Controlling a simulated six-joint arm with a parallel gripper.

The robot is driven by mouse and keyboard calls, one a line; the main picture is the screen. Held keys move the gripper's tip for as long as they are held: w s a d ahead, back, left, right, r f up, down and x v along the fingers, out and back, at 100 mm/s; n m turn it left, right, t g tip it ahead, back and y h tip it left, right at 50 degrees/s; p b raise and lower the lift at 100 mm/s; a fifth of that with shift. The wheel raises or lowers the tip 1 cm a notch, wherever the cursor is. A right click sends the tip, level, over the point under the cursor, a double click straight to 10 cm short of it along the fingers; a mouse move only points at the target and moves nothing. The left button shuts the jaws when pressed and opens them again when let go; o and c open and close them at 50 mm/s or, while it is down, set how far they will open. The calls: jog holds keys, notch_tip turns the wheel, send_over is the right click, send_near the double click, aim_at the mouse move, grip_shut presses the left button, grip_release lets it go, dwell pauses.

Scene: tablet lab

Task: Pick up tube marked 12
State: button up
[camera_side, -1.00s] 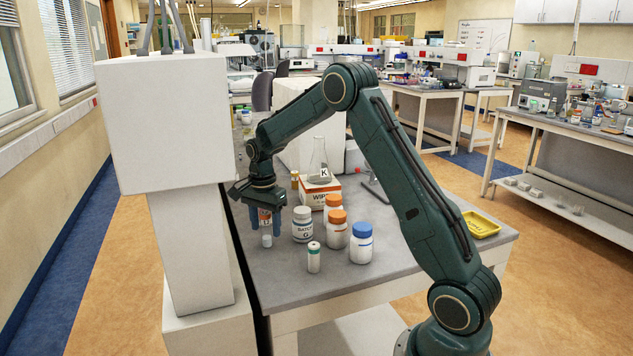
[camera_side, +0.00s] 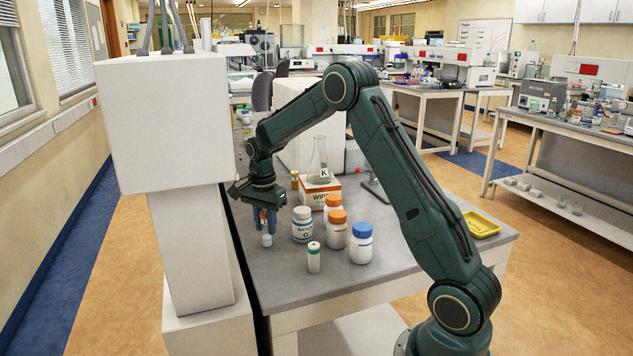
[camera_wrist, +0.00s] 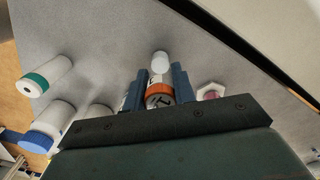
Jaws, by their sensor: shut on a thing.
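My gripper (camera_side: 267,222) points straight down near the left edge of the grey bench. Its blue fingers are shut on a small tube (camera_side: 267,240), whose pale lower end shows below them. In the wrist view the tube (camera_wrist: 160,63) lies between the fingers, with an orange band or cap towards the gripper. A dark mark shows on the orange end, but I cannot read it surely as 12. The fingers hide most of the tube in the side view. I cannot tell whether its bottom touches the bench.
Right of my gripper stand a white bottle (camera_side: 302,226), orange-capped bottles (camera_side: 336,238), a blue-capped bottle (camera_side: 361,246) and a green-banded vial (camera_side: 314,260). Behind are a flask (camera_side: 318,163) on a box (camera_side: 319,199). A yellow tray (camera_side: 482,224) lies far right.

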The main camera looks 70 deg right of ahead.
jog(key=shift+r, duration=1.35)
jog(key=s+a, duration=1.2)
jog(key=shift+s+a+r, duration=0.3)
jog(key=shift+s+a, duration=0.05)
